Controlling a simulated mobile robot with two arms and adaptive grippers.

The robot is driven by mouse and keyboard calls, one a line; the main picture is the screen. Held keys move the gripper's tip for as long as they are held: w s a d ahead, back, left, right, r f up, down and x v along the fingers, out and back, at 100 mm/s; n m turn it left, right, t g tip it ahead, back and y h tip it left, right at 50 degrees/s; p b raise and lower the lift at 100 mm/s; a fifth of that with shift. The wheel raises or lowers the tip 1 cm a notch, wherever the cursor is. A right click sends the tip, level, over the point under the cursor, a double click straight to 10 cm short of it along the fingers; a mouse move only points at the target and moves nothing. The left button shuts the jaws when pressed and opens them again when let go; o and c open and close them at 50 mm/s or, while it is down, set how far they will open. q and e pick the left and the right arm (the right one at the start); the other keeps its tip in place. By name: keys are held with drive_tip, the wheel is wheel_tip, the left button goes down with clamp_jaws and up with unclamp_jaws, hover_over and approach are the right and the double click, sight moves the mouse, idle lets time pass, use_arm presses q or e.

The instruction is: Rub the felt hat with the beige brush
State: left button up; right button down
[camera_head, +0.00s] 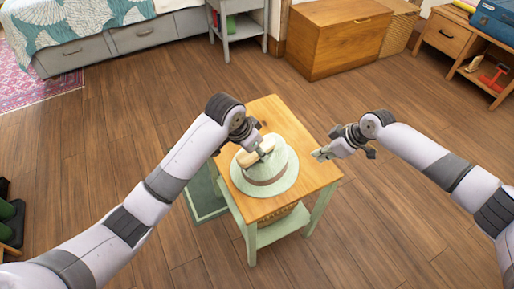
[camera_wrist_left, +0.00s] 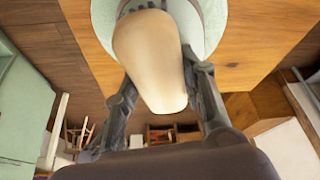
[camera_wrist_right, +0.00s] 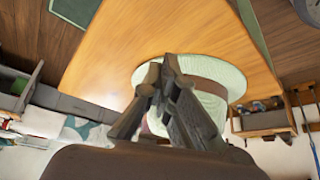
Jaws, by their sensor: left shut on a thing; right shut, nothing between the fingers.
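The pale green felt hat (camera_head: 283,183) with a brownish band lies brim down on the small wooden-topped table (camera_head: 316,176). The beige brush (camera_head: 250,157) is at the left side of the hat's crown in the head view. My left gripper (camera_head: 262,150) is shut on the beige brush, which also fills the middle of the left wrist view (camera_wrist_left: 150,55). The brush is over the hat; I cannot tell for sure if its bristles touch the felt. My right gripper (camera_head: 318,155) is shut and empty, just right of the hat, over the table. The hat also shows behind it in the right wrist view (camera_wrist_right: 238,84).
The table has green legs and a lower shelf (camera_head: 283,226) with a basket. A wooden chest (camera_head: 335,40) stands at the back, a small grey side table (camera_head: 240,28) left of it. A grey bed with drawers (camera_head: 145,36) is at back left.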

use_arm(q)
drive_tip(key=shift+r, duration=3)
